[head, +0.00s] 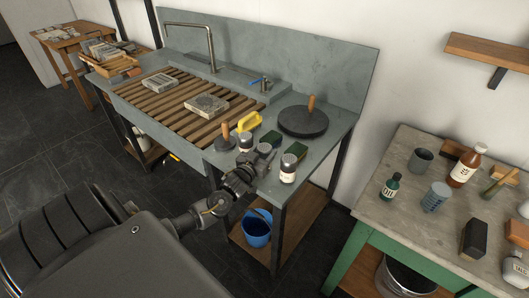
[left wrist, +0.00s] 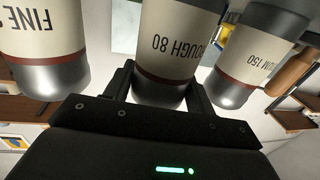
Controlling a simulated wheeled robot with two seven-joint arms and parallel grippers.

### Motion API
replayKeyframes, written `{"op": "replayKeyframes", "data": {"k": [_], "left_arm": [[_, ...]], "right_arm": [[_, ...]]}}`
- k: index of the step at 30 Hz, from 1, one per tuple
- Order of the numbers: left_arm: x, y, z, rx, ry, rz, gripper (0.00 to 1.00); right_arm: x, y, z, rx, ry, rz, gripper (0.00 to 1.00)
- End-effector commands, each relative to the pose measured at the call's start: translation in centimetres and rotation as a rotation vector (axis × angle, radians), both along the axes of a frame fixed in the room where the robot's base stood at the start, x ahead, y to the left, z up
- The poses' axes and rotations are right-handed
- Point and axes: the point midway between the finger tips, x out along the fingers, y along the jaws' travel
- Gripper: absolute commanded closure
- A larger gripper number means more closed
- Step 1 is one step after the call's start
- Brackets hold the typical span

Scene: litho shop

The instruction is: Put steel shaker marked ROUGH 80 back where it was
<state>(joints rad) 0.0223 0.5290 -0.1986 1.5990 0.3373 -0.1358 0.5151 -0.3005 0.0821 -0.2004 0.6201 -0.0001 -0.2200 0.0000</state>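The steel shaker marked ROUGH 80 (left wrist: 165,45) has a cream label with a red line and a bare steel end. In the left wrist view it sits between the fingers of my left gripper (left wrist: 160,88), which look closed on its steel end. In the head view my left gripper (head: 258,160) is at the front of the sink bench and mostly hides this shaker. A shaker marked FINE (left wrist: 42,40) and one whose label ends in UM 150 (left wrist: 255,50) stand on either side, close to the fingers. My right gripper is not in view.
The grey sink bench (head: 335,120) also holds a black disc with a wooden handle (head: 303,121), a smaller handled disc (head: 225,142) and a yellow item (head: 248,121). Slats with stone blocks (head: 206,104) lie left. A green-framed table (head: 400,165) with bottles stands right.

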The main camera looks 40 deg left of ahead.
Motion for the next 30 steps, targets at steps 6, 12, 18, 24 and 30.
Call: {"op": "replayKeyframes", "data": {"k": [6,12,18,24,30], "left_arm": [[0.0,0.0,0.0,0.000,0.001,0.000,0.24],[0.0,0.0,0.0,0.000,0.001,0.000,0.24],[-1.5,-0.3,-0.1,-0.001,0.003,-0.001,0.24],[-5.7,-1.0,-0.2,-0.001,0.003,-0.001,0.24],[-9.4,-1.7,0.0,-0.002,0.003,0.000,0.24]], "right_arm": [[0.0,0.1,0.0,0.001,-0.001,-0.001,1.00],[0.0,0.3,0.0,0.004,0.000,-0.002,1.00],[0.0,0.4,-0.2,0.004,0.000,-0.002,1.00],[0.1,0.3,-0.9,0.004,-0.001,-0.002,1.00],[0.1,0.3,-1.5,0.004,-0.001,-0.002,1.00]]}}
